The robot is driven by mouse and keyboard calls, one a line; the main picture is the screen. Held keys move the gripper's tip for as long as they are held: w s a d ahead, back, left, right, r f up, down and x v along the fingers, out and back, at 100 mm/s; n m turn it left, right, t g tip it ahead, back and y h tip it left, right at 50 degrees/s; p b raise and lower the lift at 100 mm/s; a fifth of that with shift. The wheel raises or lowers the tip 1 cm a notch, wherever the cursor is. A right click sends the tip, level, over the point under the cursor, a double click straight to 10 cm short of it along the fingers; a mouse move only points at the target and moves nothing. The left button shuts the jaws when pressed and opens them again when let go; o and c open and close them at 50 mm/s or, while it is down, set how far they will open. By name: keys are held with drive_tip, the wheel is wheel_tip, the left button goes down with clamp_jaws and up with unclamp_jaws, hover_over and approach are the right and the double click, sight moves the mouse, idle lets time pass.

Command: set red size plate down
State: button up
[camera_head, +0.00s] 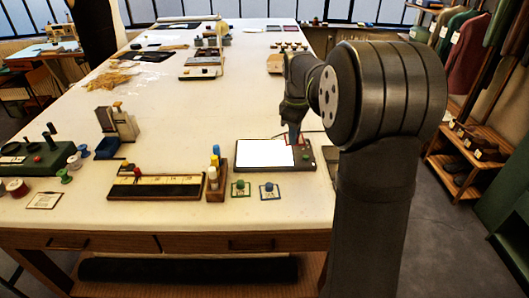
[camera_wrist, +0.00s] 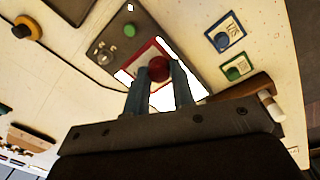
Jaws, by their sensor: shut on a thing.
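The red size plate is a white card with a red border (camera_wrist: 137,62) and a round red knob (camera_wrist: 158,69). My gripper (camera_wrist: 160,82) is shut on the knob, with one blue-grey finger on each side. In the head view, my gripper (camera_head: 293,143) is at the back right of the light box (camera_head: 238,163), and a bit of red edge shows beside it. In the wrist view, the plate overlaps the light box's dark frame and bright panel. I cannot tell whether it touches anything below.
A green-bordered plate (camera_head: 240,189) and a blue-bordered plate (camera_head: 269,191) lie in front of the light box. A wooden peg holder (camera_head: 216,187) stands to its left, beside a long board with a ruler (camera_head: 155,187). Bare table lies behind the box.

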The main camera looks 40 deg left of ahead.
hover_over(265, 160)
wheel_tip(265, 160, down, 6)
drive_tip(key=shift+s+d+r, duration=0.1)
drive_tip(key=shift+r, duration=0.05)
drive_tip(key=shift+f, duration=2)
drive_tip(key=shift+f, duration=0.2)
drive_tip(key=o, duration=0.9)
drive_tip(key=shift+o, duration=0.2)
drive_tip(key=shift+r, duration=0.1)
wheel_tip(265, 160, up, 12)
drive_tip(key=shift+s, duration=0.45)
